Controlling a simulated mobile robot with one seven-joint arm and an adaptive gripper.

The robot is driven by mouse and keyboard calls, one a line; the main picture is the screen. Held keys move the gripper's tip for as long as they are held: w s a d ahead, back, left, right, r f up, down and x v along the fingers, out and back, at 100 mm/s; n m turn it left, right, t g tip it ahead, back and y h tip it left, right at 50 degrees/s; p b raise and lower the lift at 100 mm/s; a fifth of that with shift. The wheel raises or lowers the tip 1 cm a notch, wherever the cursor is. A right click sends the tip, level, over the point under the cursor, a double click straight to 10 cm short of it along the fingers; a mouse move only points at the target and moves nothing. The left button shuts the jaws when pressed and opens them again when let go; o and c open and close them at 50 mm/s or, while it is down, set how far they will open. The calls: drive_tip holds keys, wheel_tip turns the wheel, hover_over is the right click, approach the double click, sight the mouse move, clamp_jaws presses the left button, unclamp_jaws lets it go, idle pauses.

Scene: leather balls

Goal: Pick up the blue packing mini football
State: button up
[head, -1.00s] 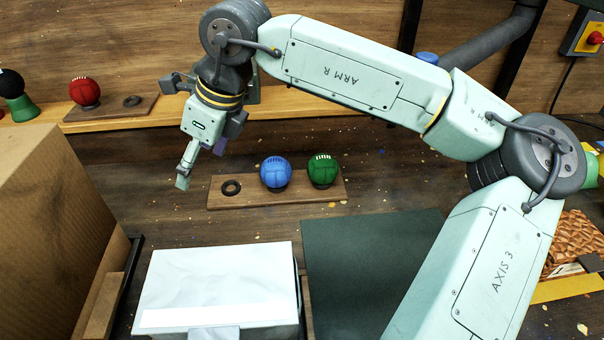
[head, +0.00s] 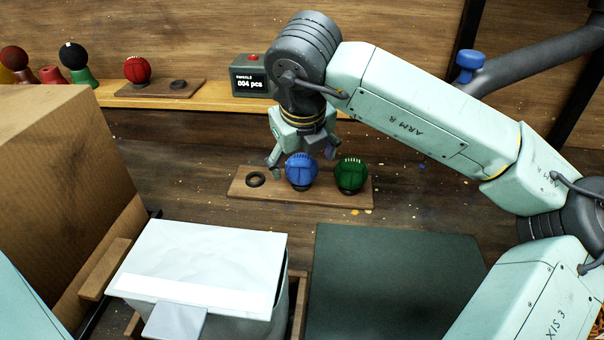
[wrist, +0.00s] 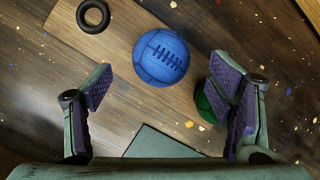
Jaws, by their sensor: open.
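The blue mini football (head: 302,172) sits on a wooden ring board (head: 240,186), between an empty black ring (head: 256,179) and a green ball (head: 350,174). My gripper (head: 304,166) is open and empty, just behind and above the blue ball in the head view. The green ball (wrist: 214,100) is partly hidden behind the right finger.
A white package (head: 205,255) and a dark green mat (head: 390,280) lie in front. A large cardboard box (head: 60,180) stands at left. A shelf behind holds a red ball (head: 137,70) and a counter box (head: 252,78).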

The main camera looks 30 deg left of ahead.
sight(301, 161)
drive_tip(key=x, duration=0.5)
drive_tip(key=shift+r+b, duration=0.1)
drive_tip(key=shift+b, duration=0.3)
drive_tip(key=shift+w, duration=0.1)
drive_tip(key=shift+c, duration=0.3)
drive_tip(key=c, duration=1.3)
